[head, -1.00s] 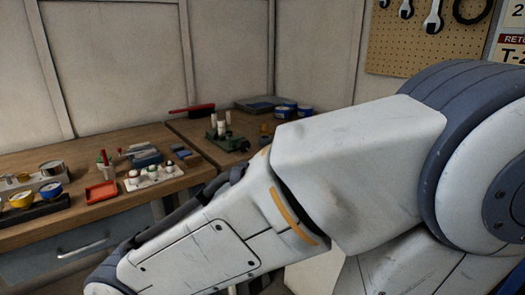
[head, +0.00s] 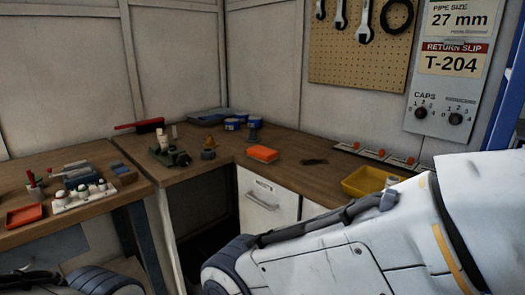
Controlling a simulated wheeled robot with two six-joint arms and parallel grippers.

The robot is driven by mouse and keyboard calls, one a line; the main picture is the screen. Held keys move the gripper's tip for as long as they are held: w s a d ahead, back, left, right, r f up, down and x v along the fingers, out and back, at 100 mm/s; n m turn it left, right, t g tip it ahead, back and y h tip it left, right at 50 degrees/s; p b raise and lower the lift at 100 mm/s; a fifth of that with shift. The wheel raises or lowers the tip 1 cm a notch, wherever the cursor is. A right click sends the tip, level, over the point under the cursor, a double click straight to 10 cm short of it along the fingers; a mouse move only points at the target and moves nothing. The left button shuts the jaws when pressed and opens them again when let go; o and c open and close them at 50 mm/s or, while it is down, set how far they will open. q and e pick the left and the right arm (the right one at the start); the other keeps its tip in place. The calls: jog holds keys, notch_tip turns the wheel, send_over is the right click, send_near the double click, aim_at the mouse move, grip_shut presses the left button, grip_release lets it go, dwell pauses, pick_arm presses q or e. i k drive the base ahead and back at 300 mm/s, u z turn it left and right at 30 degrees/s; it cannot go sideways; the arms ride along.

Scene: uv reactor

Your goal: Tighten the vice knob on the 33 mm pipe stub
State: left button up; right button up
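A small green vice (head: 172,157) stands on the wooden workbench, left of the inner corner. A pale upright pipe stub (head: 163,138) shows at the vice, with a second pale piece (head: 173,130) close by. I cannot tell their sizes or how firmly they are held. The vice knob is too small to make out. My white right arm fills the lower right and a bit of my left arm shows at the bottom left. Neither gripper is in view, and both arms are well apart from the vice.
An orange box (head: 263,154), a brass-coloured piece (head: 208,149) and blue tins (head: 232,124) stand near the vice. A yellow bin (head: 366,181) is at the right. A wall panel (head: 455,75) reads "PIPE SIZE 27 mm" and "T-204". The bench (head: 215,165) has clear patches.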

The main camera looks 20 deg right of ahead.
aim_at(183, 160)
jog(key=z, duration=0.8)
jog(key=i, duration=0.4)
